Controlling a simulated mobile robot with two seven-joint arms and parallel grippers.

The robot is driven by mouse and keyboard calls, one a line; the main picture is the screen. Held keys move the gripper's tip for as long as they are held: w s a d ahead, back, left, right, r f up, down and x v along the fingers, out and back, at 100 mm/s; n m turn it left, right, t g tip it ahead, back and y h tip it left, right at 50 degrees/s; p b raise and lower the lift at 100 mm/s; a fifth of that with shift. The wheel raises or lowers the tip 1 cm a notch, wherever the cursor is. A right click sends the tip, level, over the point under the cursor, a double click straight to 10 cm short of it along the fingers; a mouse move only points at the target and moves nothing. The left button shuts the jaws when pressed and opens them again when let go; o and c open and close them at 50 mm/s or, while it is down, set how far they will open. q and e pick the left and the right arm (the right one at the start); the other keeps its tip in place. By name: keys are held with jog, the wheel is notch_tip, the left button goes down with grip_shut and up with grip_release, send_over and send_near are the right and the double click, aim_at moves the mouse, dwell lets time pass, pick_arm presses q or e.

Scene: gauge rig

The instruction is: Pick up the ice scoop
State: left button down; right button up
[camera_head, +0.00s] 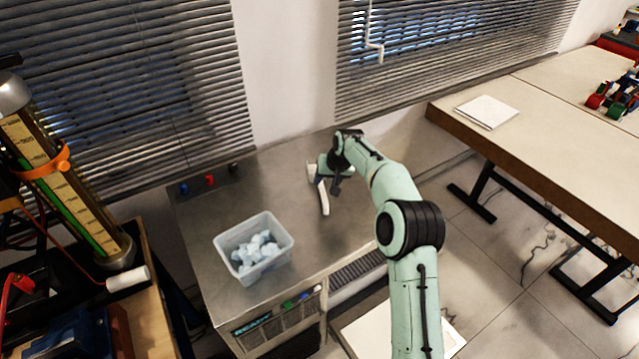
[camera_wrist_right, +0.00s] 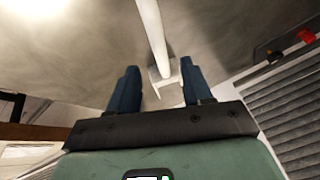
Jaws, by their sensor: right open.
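The ice scoop (camera_head: 324,198) is white and lies on the grey metal worktop (camera_head: 200,215), with its long narrow part pointing toward the front. In the right wrist view the scoop (camera_wrist_right: 151,30) runs between my fingers, with a wider end lower down. My right gripper (camera_head: 328,172) is at the scoop's back end, partly covering it. In the wrist view the right gripper (camera_wrist_right: 159,70) is open, with one dark blue finger on each side of the scoop and visible gaps. My left gripper is not in view.
A clear bin (camera_head: 222,245) with pale blue ice chunks stands left of the scoop. Small blue, red (camera_head: 210,180) and black items sit at the worktop's back edge, below window blinds. A gauge column (camera_head: 60,185) stands at left; a long table (camera_head: 540,110) is at right.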

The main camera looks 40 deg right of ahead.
aim_at(322, 187)
jog(key=shift+x, duration=0.9)
jog(key=shift+p+x, duration=0.4)
jog(key=shift+x, duration=2.3)
jog(key=shift+s+a, duration=0.1)
grip_shut()
